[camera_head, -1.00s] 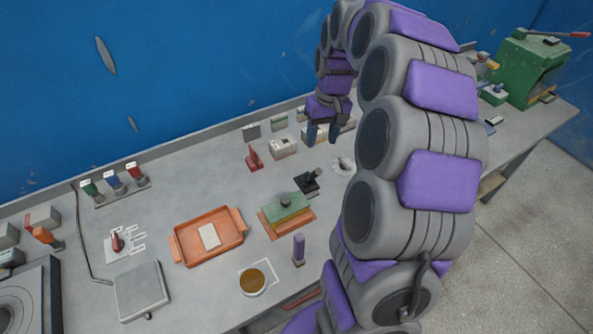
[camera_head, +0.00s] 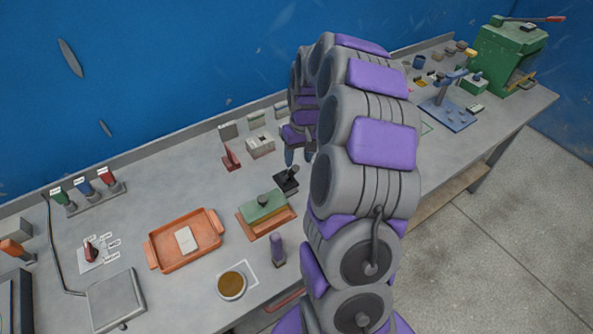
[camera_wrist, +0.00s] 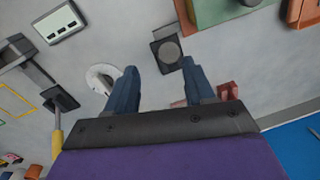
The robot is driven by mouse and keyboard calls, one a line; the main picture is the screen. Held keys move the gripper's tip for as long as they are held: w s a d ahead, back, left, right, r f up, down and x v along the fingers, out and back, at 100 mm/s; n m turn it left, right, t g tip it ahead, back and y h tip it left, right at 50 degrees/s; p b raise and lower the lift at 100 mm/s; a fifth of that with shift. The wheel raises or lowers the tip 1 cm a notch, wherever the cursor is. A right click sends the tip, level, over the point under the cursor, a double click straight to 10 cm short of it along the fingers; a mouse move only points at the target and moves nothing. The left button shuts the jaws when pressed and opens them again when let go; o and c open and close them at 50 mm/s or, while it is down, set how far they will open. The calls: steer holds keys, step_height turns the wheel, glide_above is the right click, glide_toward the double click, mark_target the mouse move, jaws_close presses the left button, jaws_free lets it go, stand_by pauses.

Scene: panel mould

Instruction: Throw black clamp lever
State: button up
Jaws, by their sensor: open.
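The black lever (camera_head: 287,174) stands on a small dark square base on the bench, right of the red clamp (camera_head: 231,158). I take it to be the black clamp lever. My gripper (camera_head: 298,158) hangs just behind and above it, fingers pointing down. In the wrist view my gripper (camera_wrist: 158,66) is open and empty. Its two blue fingers are spread, with the black lever (camera_wrist: 167,50) seen from above, just beyond and between the fingertips. Its round grey top shows. I see no contact. The red clamp (camera_wrist: 228,90) is partly hidden beside the right finger.
A green block on an orange base (camera_head: 266,212) stands in front of the black lever. An orange tray (camera_head: 186,240), a brown-filled cup (camera_head: 232,285) and a purple-topped post (camera_head: 277,250) lie nearer. A white disc (camera_wrist: 103,77) lies left of the lever in the wrist view.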

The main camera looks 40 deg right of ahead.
mark_target(292, 170)
steer(key=f, duration=0.1)
steer(key=a+f, duration=0.2)
steer(key=f, duration=0.1)
steer(key=shift+b, duration=0.35)
steer(key=shift+a+f, duration=0.4)
steer(key=shift+a, duration=0.05)
steer(key=shift+d+f, duration=0.25)
steer(key=shift+d, duration=0.6)
steer(key=shift+c, duration=1)
steer(key=shift+w+a, duration=0.1)
steer(key=shift+a, duration=0.4)
steer(key=c, duration=0.5)
steer(key=shift+d, duration=0.15)
jaws_close()
